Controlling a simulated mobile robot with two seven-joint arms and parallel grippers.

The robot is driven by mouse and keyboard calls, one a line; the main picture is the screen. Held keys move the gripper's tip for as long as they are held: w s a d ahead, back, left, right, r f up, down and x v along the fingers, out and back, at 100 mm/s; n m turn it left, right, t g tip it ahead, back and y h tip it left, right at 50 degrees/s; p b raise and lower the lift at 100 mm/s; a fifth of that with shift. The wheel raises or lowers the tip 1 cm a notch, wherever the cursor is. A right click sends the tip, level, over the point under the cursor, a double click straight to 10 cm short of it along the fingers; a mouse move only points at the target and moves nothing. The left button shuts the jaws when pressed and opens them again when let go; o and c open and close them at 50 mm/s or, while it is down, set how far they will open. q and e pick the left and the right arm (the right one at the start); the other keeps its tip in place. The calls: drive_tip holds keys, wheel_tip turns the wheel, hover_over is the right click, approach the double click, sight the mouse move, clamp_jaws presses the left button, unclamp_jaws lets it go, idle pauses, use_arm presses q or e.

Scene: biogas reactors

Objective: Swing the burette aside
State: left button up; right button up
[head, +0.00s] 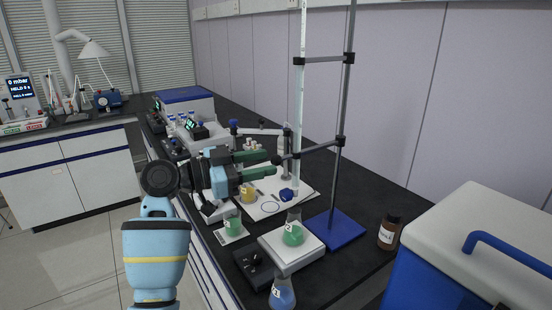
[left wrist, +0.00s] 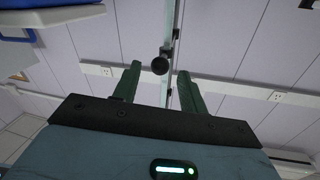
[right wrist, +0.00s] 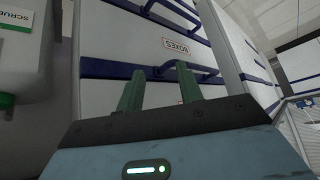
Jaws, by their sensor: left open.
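The burette (head: 301,90) is a tall, pale, upright tube held by two clamps on a grey rod that rises from a blue stand base (head: 335,229). A dark round knob (head: 276,160) sits at the left end of the lower clamp (head: 318,149). My left gripper (head: 268,161) is open beside this knob. In the left wrist view the knob (left wrist: 160,66) shows between the spread fingers, with gaps on both sides. My right gripper (right wrist: 158,82) is open and empty, facing a cabinet with blue handles; it is not in the head view.
A flask with green liquid (head: 293,234) stands on a white plate device (head: 290,252) below the burette. A blue-liquid flask (head: 282,292), a green beaker (head: 232,224) and a brown bottle (head: 389,233) stand nearby. A white and blue box (head: 480,240) fills the right.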

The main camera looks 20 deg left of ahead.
sight(276, 161)
use_arm(q)
drive_tip(key=shift+x, duration=2.05)
drive_tip(key=shift+c, duration=0.2)
clamp_jaws()
